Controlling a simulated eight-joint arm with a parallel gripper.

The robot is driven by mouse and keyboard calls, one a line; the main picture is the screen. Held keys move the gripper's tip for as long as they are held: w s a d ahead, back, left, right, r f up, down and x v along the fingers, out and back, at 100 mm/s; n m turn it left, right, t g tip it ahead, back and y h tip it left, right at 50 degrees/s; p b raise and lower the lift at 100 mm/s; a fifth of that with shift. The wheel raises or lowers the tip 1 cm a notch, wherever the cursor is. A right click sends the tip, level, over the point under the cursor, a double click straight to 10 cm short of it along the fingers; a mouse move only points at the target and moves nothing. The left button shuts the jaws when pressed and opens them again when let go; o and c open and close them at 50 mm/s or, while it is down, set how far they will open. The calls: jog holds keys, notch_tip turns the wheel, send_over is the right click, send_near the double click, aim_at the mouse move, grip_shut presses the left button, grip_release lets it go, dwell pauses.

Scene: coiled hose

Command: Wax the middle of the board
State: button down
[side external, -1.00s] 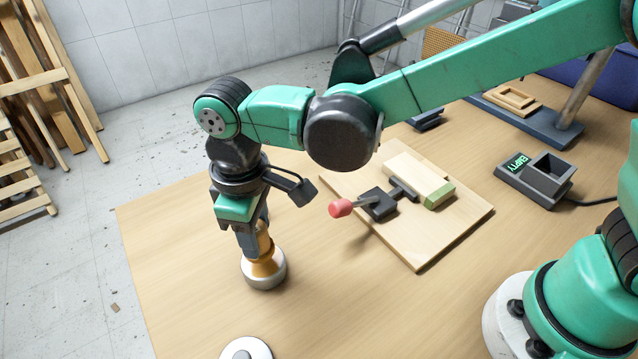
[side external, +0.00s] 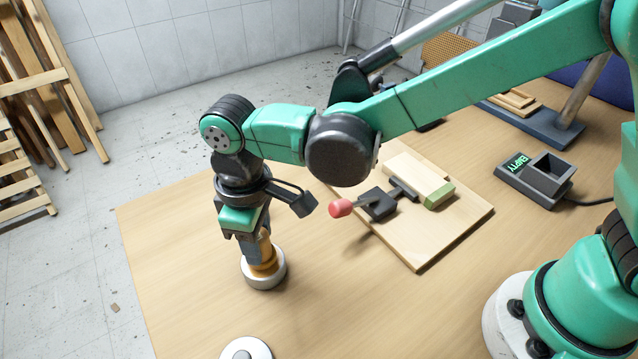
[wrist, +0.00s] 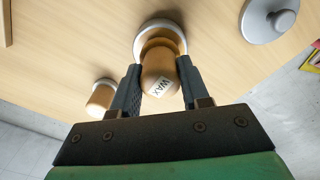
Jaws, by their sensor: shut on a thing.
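A tan knob-handled piece labelled WAX (wrist: 158,80) stands upright with its lower end in or on a round pale metal rim (side external: 272,278), at the table's left part. I cannot tell whether the rim is a tin or part of it. My gripper (side external: 258,256) points down and is shut on the handle; in the wrist view its dark fingers (wrist: 160,85) are on either side. The board (side external: 418,172), a pale wood piece with a green end, lies under a red-handled clamp (side external: 378,202) on a wooden base plate (side external: 430,240), to the gripper's right.
A round pale lid-like disc (side external: 246,350) lies near the front edge. A second tan knob (wrist: 100,98) shows in the wrist view. A dark box with an EMPTY display (side external: 537,178) stands at the right. The table between gripper and base plate is clear.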

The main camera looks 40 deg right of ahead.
jog(key=shift+f, duration=0.5)
dwell(0.4)
dwell(0.4)
jog(key=shift+r, duration=3.5)
